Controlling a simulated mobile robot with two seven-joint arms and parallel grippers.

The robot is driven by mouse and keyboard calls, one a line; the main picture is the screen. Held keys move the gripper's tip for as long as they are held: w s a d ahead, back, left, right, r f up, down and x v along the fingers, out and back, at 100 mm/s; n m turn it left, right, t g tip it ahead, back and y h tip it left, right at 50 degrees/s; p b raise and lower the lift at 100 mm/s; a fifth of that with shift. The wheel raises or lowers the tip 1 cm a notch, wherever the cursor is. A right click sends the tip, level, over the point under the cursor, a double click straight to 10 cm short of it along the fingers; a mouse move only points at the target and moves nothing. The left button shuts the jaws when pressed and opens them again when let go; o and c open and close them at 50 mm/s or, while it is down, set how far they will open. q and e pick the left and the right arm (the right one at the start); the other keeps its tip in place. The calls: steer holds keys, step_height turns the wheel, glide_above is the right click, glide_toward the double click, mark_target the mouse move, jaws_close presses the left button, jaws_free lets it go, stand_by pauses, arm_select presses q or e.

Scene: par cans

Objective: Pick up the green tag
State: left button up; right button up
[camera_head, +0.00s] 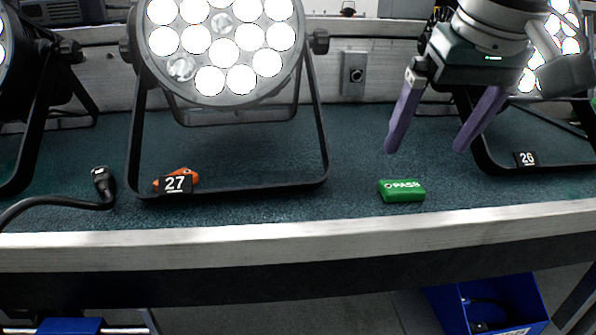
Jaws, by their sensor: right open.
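The green tag (402,191), marked "PASS", lies flat on the dark teal bench top near its front edge, right of centre. My right gripper (425,150) is open and empty, with two purple fingers pointing down. It is above and slightly to the right of the tag, apart from it. My left gripper is not in view.
A par can (222,45) on a black yoke with label 27 (175,184) stands left of the tag, an orange item behind the label. Another lamp stands at right by label 26 (525,159). A black cable connector (103,183) lies left. A blue bin (500,300) is below.

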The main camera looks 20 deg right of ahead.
mark_target(403, 186)
steer(key=b+x, duration=0.1)
steer(key=x, duration=0.3)
steer(key=shift+w+d+f, duration=0.2)
steer(key=b+x, duration=0.1)
steer(key=x, duration=0.4)
steer(key=shift+w+b, duration=0.1)
steer(key=shift+b, duration=0.2)
steer(key=shift+c, duration=0.4)
steer(key=c, duration=1.2)
steer(key=shift+o, duration=0.2)
steer(key=shift+r, duration=0.15)
